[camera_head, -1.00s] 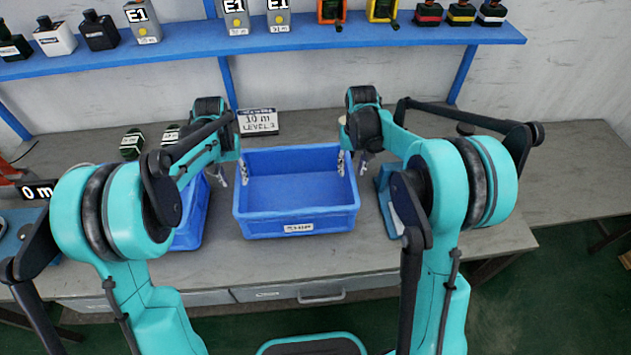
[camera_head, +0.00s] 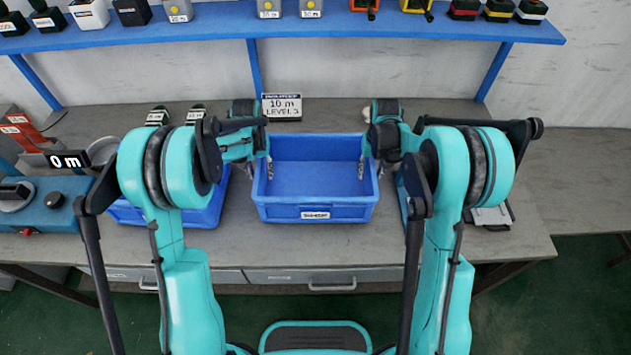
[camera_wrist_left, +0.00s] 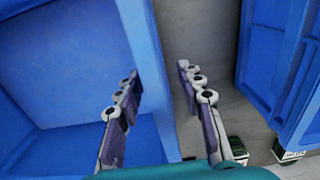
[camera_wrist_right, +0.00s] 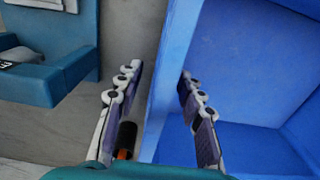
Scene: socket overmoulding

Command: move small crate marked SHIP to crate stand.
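The blue crate (camera_head: 315,213), its front label reading SHIP, sits upright on the grey workbench in the middle of the head view. My left gripper (camera_wrist_left: 158,72) is open around its left side wall (camera_wrist_left: 152,60), one finger inside and one outside, with a small gap on the outer side. My right gripper (camera_wrist_right: 160,72) is open around the right side wall (camera_wrist_right: 172,60) in the same way. In the head view only the inner fingers show clearly. The crate looks empty. I cannot pick out the crate stand.
Another blue crate (camera_head: 200,217) stands close on the left, partly behind my left arm. A teal fixture (camera_wrist_right: 50,90) lies close to the right. A 10 m LEVEL 3 sign (camera_head: 282,107) stands behind. A blue shelf (camera_head: 290,40) runs above the bench (camera_head: 500,160).

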